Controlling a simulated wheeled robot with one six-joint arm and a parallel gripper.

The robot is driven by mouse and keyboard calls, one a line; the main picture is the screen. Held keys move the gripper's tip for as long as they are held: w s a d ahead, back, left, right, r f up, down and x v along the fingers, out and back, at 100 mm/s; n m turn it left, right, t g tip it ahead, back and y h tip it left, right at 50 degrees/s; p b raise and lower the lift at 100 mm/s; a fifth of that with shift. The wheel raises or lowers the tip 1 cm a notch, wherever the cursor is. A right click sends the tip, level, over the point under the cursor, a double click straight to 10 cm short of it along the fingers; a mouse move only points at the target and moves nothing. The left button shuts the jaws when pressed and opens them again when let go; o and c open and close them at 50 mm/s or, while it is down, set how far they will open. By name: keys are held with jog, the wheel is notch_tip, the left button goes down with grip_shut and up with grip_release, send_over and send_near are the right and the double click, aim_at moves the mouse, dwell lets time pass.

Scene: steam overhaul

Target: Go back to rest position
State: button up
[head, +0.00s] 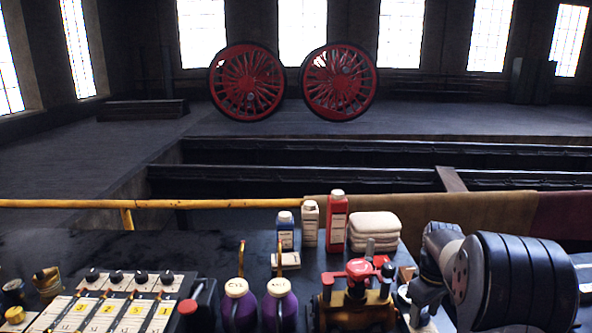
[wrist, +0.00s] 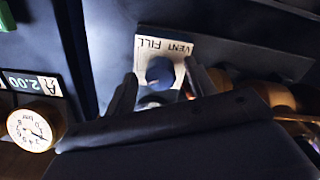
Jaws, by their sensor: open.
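My gripper (wrist: 160,70) is open in the wrist view, its two dark fingers spread apart. A dark blue round knob (wrist: 160,73) shows between the fingertips, in front of a pale plate marked VENT FILL (wrist: 178,46). I cannot tell whether the fingers touch the knob. Nothing is seen gripped. In the head view my arm is at the lower right, and the fingers cannot be made out there.
A round gauge (wrist: 35,128) is at the left of the wrist view. The bench holds purple bottles (head: 239,305), a red-topped brass valve (head: 358,290), a red bottle (head: 337,222), folded cloths (head: 374,228) and a numbered panel (head: 105,308). A yellow rail (head: 220,203) runs behind.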

jog(key=n+b, duration=0.1)
jog(key=n, duration=0.2)
jog(key=shift+f+n+b, duration=0.1)
jog(key=shift+n+b, duration=0.25)
jog(key=shift+n, duration=0.05)
jog(key=shift+n+b, duration=0.5)
jog(key=shift+n, duration=0.7)
jog(key=shift+d+r, duration=0.1)
jog(key=shift+r, duration=0.1)
